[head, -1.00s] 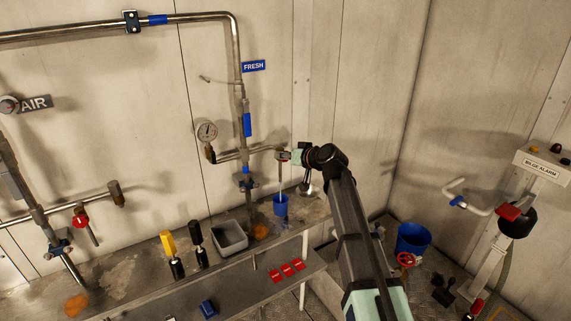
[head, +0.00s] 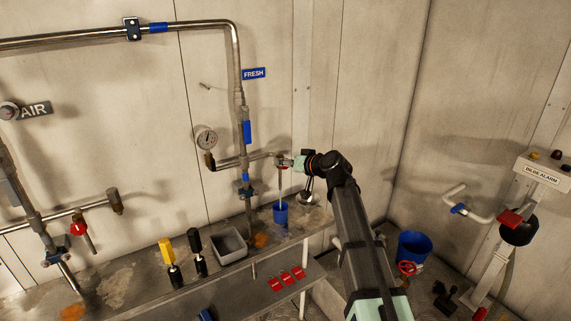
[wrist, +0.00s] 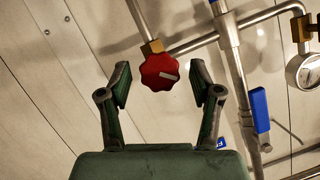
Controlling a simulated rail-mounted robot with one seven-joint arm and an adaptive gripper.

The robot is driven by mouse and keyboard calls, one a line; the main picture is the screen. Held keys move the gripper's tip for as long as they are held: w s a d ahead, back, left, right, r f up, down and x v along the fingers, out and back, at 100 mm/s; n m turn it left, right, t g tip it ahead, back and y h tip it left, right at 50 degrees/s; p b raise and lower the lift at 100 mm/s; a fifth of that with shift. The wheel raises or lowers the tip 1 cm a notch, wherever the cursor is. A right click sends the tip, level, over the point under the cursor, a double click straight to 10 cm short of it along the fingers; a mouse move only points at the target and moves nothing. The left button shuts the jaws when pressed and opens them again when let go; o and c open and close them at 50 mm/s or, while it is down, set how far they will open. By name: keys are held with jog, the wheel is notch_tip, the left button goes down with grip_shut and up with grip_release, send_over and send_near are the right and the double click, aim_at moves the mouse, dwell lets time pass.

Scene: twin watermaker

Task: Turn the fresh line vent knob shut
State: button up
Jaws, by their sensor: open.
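The fresh line vent knob is a red, scalloped knob (wrist: 160,72) with a pale mark on its face, beside a brass fitting on a steel pipe. In the wrist view it sits between the spread fingers of my gripper (wrist: 161,80), with a gap on each side. My gripper is open and holds nothing. In the head view my gripper (head: 299,162) is at the right end of the fresh line branch, mostly hiding the knob. A thin pale streak runs down from there to a blue cup (head: 280,213) on the bench.
A pressure gauge (head: 206,139) and the FRESH sign (head: 254,73) are on or near the fresh pipe. A grey bin (head: 229,246) and yellow and black-handled tools stand left on the bench (head: 120,288). A blue bucket (head: 414,245) stands right of my arm.

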jog(key=v, duration=1.1)
